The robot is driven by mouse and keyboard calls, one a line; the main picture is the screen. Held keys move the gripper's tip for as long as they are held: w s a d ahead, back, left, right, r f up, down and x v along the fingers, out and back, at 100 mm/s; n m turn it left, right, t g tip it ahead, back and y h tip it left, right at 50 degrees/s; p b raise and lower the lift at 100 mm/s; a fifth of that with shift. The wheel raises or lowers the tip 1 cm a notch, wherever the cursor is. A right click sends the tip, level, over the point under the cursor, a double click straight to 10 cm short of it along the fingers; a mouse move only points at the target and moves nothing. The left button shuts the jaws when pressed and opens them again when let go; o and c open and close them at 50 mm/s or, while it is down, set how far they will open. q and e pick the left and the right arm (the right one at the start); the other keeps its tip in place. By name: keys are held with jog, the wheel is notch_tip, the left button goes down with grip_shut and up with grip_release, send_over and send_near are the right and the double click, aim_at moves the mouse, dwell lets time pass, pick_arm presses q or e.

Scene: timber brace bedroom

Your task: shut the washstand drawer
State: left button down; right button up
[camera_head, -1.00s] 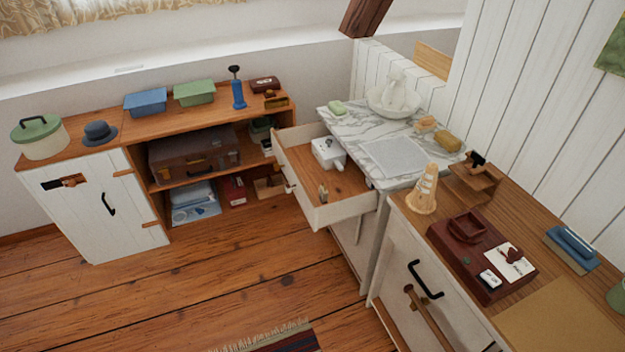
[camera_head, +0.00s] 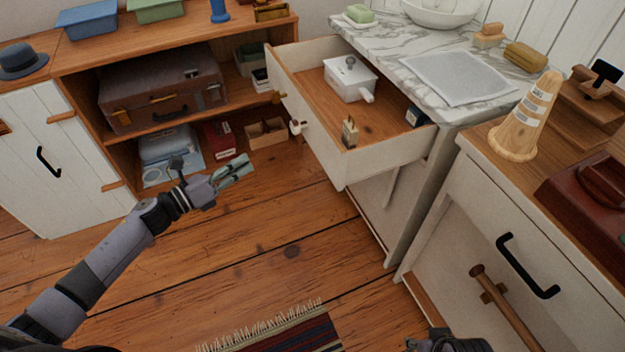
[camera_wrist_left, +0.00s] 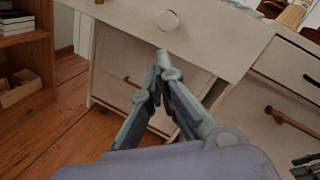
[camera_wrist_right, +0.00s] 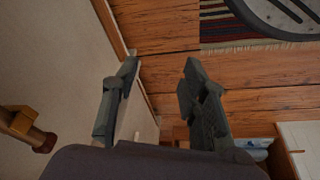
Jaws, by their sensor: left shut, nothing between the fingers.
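The washstand drawer (camera_head: 305,116) is pulled well out from under the marble-topped washstand (camera_head: 402,52). Its pale front has a round knob (camera_head: 296,127), and the knob also shows in the left wrist view (camera_wrist_left: 168,20). A white lidded box (camera_head: 350,82), a small brass-coloured item (camera_head: 350,132) and a small dark box (camera_head: 415,116) are inside the drawer. My left gripper (camera_head: 243,166) is shut and empty, in front of the drawer and apart from it. In the left wrist view its closed tips (camera_wrist_left: 164,62) appear just below the knob. My right gripper (camera_wrist_right: 160,65) is open and empty, low beside a pale cabinet face.
A wooden desk with a black handle (camera_head: 527,266) and a protruding wooden bar (camera_head: 500,301) stands at right. A shelf unit with a brown suitcase (camera_head: 162,88) stands behind at left. A fringed rug (camera_head: 285,336) lies in front. Floor between is clear.

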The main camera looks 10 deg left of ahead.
pick_arm(q)
jog(key=s+d+r+m+g+h+b, duration=0.3)
jog(key=d+m+g+h+b, duration=0.15)
jog(key=m, duration=0.55)
jog(key=p, duration=0.1)
send_near(324, 149)
jog(key=shift+t+y, duration=0.35)
jog(key=x, duration=0.5)
jog(key=shift+w+d, duration=0.1)
jog(key=shift+d, duration=0.3)
jog(key=shift+w+d, duration=0.4)
jog(key=shift+d, duration=0.15)
pick_arm(e)
jog(key=shift+v, duration=2.1)
pick_arm(q)
jog(key=shift+d, duration=0.1)
pick_arm(e)
jog(key=shift+s, duration=0.1)
